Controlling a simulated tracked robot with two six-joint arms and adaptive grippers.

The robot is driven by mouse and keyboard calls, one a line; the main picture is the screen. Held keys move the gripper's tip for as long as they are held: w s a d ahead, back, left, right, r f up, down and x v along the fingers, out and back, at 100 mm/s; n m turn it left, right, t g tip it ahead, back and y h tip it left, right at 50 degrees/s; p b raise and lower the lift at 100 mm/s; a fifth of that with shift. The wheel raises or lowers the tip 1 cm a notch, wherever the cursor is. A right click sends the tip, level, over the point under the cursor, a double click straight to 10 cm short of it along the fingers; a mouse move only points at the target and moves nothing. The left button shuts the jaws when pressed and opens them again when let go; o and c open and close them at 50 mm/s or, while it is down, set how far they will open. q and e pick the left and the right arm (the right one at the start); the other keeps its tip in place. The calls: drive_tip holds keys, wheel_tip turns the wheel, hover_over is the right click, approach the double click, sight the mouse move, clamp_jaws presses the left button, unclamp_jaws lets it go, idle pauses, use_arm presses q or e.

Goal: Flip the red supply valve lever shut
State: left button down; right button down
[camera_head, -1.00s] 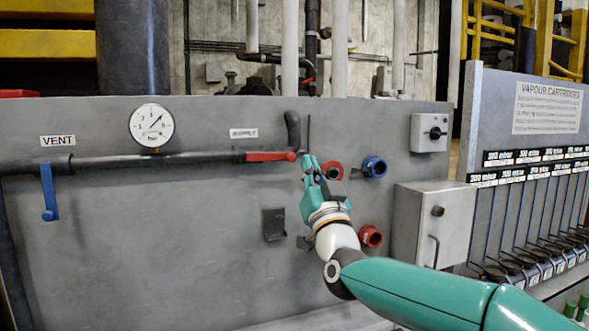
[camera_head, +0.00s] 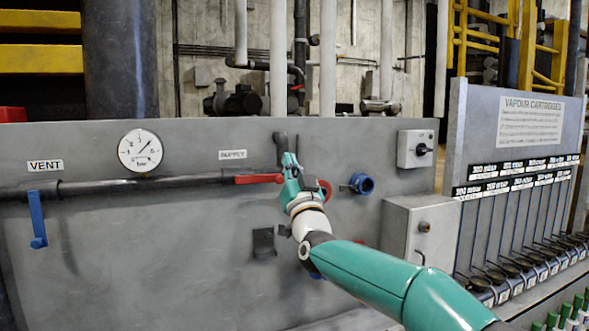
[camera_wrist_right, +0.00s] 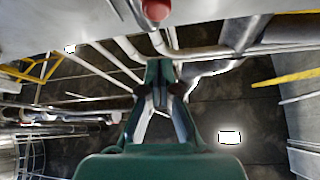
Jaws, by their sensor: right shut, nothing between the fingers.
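The red supply valve lever (camera_head: 258,179) lies horizontal along the dark pipe, under the SUPPLY label (camera_head: 232,154), in the head view. My right gripper (camera_head: 288,158) is shut and empty. Its tips are at the lever's right end and slightly above it in the picture; I cannot tell whether they touch. In the right wrist view the shut fingers (camera_wrist_right: 160,72) point up the picture, and a red rounded end (camera_wrist_right: 155,10), probably the lever's, shows beyond them at the top edge. My left gripper is out of view.
A pressure gauge (camera_head: 140,151) and a blue vent lever (camera_head: 37,219) hanging down are on the panel (camera_head: 150,250) at left. A blue fitting (camera_head: 361,184) and a grey box (camera_head: 412,235) are right of my gripper. Cartridge racks stand at far right.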

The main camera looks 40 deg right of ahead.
sight(261, 180)
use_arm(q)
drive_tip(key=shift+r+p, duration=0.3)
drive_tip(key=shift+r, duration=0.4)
use_arm(e)
drive_tip(key=w+f, duration=0.2)
drive_tip(key=f, duration=0.1)
drive_tip(key=shift+f, duration=0.1)
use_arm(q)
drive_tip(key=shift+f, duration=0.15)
use_arm(e)
drive_tip(key=shift+f, duration=0.1)
